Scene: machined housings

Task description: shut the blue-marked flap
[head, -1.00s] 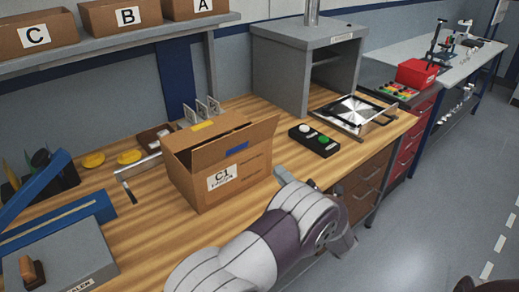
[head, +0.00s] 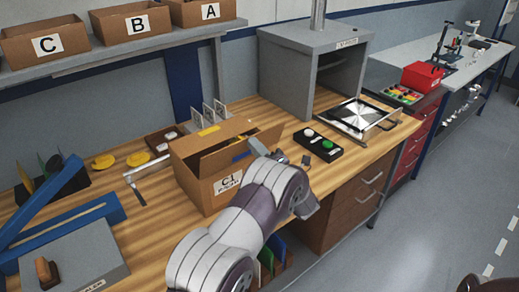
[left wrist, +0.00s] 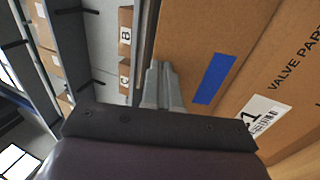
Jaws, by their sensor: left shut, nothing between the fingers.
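The cardboard box C1 (head: 208,192) stands on the wooden bench. Its blue-marked flap (head: 222,157) stands up at a slant along the front edge, not lying over the opening. In the left wrist view the flap's blue mark (left wrist: 214,78) shows clearly, just right of my fingers. My left gripper (left wrist: 163,85) is shut and empty, close to the flap's edge; I cannot tell whether it touches. In the head view, my left gripper (head: 256,147) is at the flap's right end, and my arm covers part of the box's front. My right gripper is out of view.
A black button box (head: 317,144) lies to the right, before a grey cabinet (head: 312,70). A metal-handled tool (head: 150,172) lies left of the box. Bins sit on the shelf (head: 130,55) above.

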